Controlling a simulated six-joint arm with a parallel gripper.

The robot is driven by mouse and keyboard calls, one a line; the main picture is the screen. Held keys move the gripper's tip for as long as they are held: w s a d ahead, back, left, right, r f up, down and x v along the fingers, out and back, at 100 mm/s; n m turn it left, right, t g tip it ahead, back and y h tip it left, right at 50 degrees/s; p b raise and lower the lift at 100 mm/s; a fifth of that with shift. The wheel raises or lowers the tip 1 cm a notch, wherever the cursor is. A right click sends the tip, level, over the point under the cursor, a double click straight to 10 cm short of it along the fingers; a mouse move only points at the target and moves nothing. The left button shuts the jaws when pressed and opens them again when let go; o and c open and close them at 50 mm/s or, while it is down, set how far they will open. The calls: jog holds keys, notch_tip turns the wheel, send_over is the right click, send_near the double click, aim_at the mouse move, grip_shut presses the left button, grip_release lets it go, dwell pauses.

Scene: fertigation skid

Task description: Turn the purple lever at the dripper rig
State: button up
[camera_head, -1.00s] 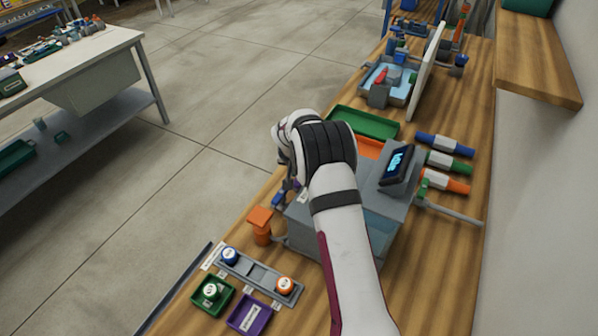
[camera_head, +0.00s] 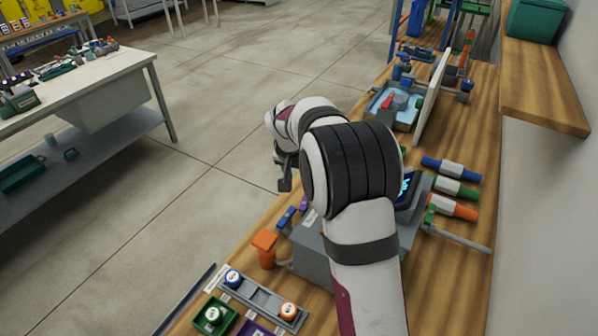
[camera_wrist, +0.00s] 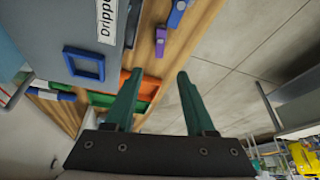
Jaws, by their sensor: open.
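The dripper rig is a grey box (camera_head: 315,258) on the wooden bench, partly hidden behind my arm. In the wrist view its grey wall (camera_wrist: 60,25) shows a label starting "Dripp". A purple lever-like piece (camera_wrist: 160,42) lies along the wooden edge beside the box, near a blue one (camera_wrist: 178,12). A small purple piece also shows in the head view (camera_head: 303,204), next to a blue one. My gripper (camera_wrist: 158,74) is open with nothing between its green fingers. The purple piece appears beyond the fingertips, apart from them. In the head view my gripper (camera_head: 285,182) is mostly hidden.
An orange post (camera_head: 264,248) stands by the box. A grey tray (camera_head: 262,300) with round knobs lies in front. Blue, green and orange cylinders (camera_head: 455,188) lie to the right. A blue square frame (camera_wrist: 83,65) and green tray (camera_wrist: 103,100) show near my gripper.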

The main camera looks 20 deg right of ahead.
jog(key=x, duration=1.4)
jog(key=shift+w+d+r, duration=0.2)
jog(key=shift+w+d, duration=0.05)
jog(key=shift+w, duration=0.15)
jog(key=shift+c, duration=0.2)
grip_shut()
